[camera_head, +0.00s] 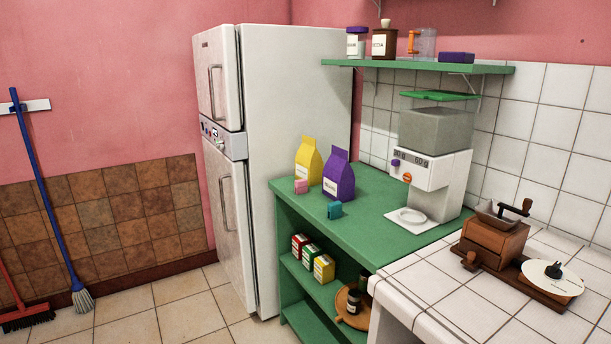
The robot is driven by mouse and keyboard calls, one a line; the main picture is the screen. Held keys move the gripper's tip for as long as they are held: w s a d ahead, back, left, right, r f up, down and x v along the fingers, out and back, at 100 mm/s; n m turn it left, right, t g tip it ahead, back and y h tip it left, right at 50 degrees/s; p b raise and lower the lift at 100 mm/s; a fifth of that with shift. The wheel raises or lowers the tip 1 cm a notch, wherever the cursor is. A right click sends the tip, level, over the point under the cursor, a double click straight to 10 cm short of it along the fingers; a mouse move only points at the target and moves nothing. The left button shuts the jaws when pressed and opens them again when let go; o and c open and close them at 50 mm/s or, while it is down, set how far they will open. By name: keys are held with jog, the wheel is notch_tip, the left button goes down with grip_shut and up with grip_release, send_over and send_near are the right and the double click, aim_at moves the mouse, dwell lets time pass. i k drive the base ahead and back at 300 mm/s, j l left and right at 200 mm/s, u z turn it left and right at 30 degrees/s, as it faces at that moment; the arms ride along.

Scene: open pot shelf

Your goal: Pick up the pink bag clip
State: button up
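The pink bag clip (301,187) is a small pink block on the green top (375,214) of the shelf unit. It sits in front of the yellow bag (308,163), near the top's left front edge. I cannot tell whether it touches the bag. A teal clip (334,210) of similar shape lies to its right, in front of the purple bag (339,178). My gripper and arm are not in view.
A white grinder machine (429,172) stands at the right of the green top. A wooden hand grinder (492,240) is on the white tiled counter (426,286). A fridge (290,150) stands left.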

aim_at(300, 186)
jog(key=i+j+z, duration=0.2)
jog(key=z, duration=0.25)
jog(key=i+j+z, duration=0.1)
jog(key=j+z, duration=0.35)
jog(key=i+j+z, duration=0.2)
jog(key=j, duration=0.3)
jog(key=j+z, duration=0.15)
jog(key=j, duration=0.3)
jog(key=i+j+z, duration=0.1)
jog(key=j, duration=1.65)
jog(key=i+j+z, duration=0.1)
jog(key=j, duration=1.7)
